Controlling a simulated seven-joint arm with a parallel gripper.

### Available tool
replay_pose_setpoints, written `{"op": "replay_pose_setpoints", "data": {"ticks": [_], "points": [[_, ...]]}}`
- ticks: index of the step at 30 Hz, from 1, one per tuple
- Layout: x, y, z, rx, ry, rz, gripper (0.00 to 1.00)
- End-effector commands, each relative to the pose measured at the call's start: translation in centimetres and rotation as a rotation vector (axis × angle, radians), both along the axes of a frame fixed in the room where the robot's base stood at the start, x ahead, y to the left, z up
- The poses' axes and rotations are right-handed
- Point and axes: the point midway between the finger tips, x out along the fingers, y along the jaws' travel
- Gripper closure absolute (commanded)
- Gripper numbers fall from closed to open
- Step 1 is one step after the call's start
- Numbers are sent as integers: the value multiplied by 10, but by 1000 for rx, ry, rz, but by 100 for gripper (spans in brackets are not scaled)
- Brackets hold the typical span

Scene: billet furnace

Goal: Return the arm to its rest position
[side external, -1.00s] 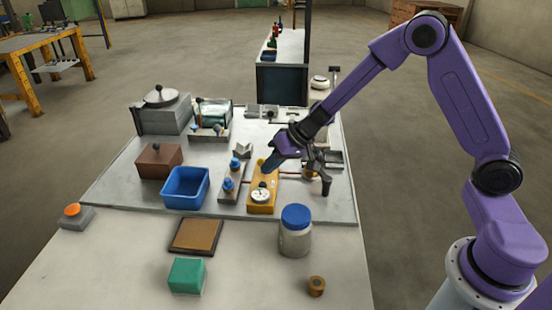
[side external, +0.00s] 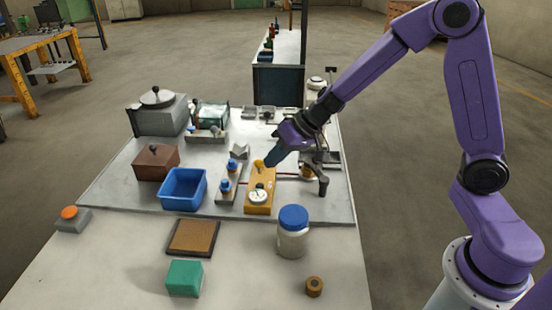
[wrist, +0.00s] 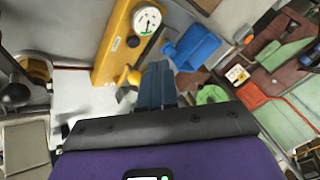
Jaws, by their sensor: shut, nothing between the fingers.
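My gripper (side external: 270,161) is at the end of my purple arm, above the far end of the yellow gauge block (side external: 261,190). Its fingers are together with nothing between them. In the wrist view the dark fingers (wrist: 157,85) point out over the bench, and the yellow block (wrist: 122,42) with its round white dial (wrist: 146,20) lies beyond them to the left. I cannot tell how far the fingertips are from the block.
A blue bin (side external: 183,189), a brown box (side external: 156,162) and a rack with blue knobs (side external: 229,183) stand left of the yellow block. A blue-lidded jar (side external: 293,232) and a green block (side external: 184,278) are in front. A dark stand (side external: 322,178) is close on the right.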

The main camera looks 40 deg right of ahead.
Motion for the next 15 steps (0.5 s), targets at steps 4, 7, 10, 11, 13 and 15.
{"op": "replay_pose_setpoints", "data": {"ticks": [4,7,10,11,13,15], "points": [[-15,12,7,6,3,62,100],[-51,34,18,8,19,194,100],[-105,52,30,-10,53,376,100],[-123,56,33,-22,65,434,100],[-164,57,38,-60,97,558,100],[-203,51,41,-115,128,678,100]]}}
